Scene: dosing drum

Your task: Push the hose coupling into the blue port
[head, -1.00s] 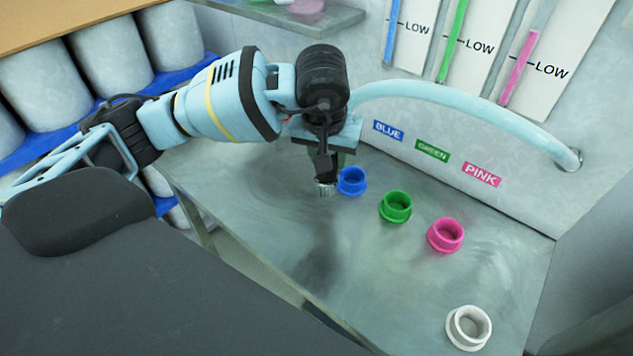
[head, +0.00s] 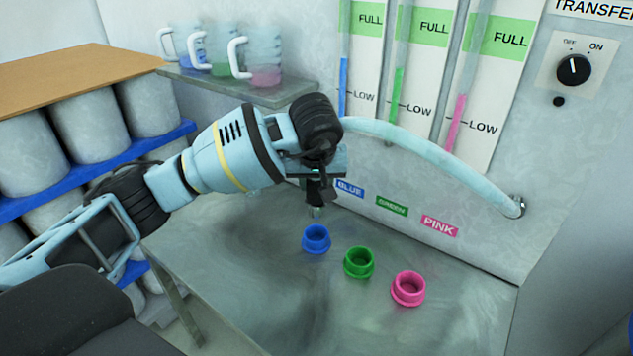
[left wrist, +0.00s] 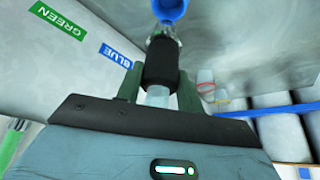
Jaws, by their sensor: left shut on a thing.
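My left gripper (head: 316,181) is shut on the black hose coupling (head: 315,192), which points down with its pale tip showing. The pale blue hose (head: 430,150) runs from behind my wrist to the wall fitting. The blue port (head: 316,240) is an open round cup on the metal bench. In the head view the tip shows just above the port's rim, with a small gap. In the left wrist view the coupling (left wrist: 161,62) sits between the fingers, its tip lined up towards the blue port (left wrist: 170,8), which is partly cut off. My right gripper is not in view.
A green port (head: 359,263) and a pink port (head: 408,289) stand right of the blue one. The back wall carries level gauges and a dial (head: 573,70). Jugs stand on a shelf (head: 270,92) at the back left. The bench's left part (head: 220,240) is clear.

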